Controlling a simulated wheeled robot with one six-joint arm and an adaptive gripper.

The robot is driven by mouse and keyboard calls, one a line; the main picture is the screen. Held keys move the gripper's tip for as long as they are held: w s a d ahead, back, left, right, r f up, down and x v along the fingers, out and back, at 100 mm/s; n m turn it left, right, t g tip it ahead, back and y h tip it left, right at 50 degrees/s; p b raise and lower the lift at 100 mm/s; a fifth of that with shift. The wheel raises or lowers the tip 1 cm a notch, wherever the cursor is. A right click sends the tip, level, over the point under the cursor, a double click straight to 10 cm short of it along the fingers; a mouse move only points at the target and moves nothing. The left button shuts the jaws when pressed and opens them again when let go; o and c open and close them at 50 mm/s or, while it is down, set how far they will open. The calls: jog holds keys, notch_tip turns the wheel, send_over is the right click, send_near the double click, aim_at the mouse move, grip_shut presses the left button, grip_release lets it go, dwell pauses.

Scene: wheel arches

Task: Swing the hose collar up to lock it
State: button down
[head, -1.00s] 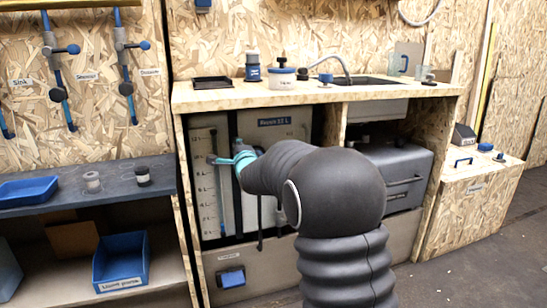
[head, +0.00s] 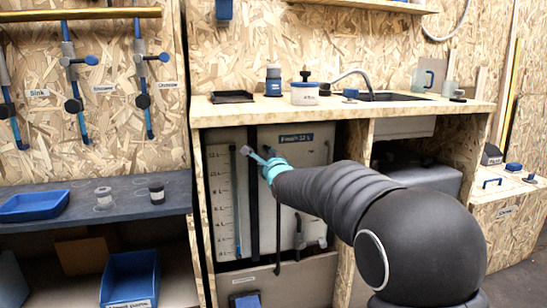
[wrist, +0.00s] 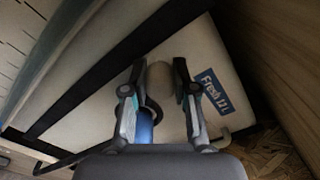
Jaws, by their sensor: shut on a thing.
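My gripper (head: 262,158) is in front of the top of the tank panels in the under-counter bay. In the wrist view, my gripper (wrist: 159,75) has its two fingers on either side of a short, rounded beige part and a blue piece (wrist: 145,125) with a dark ring. I take this to be the hose collar, but its shape is mostly hidden by the fingers. The white tank (wrist: 90,115) labelled "Fresh 12 L" is right behind it. A dark hose (head: 278,220) hangs below my gripper in the head view.
The wooden counter (head: 345,108) overhangs the bay, with jars and a tap on top. A wooden divider (head: 354,165) stands right of the tanks. A dark strap (wrist: 110,70) crosses the tank in the wrist view.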

jog(key=c, duration=0.9)
grip_release()
jog(key=shift+s, duration=0.1)
jog(key=v, duration=1.1)
jog(key=shift+s+d, duration=0.2)
jog(key=shift+s, duration=0.15)
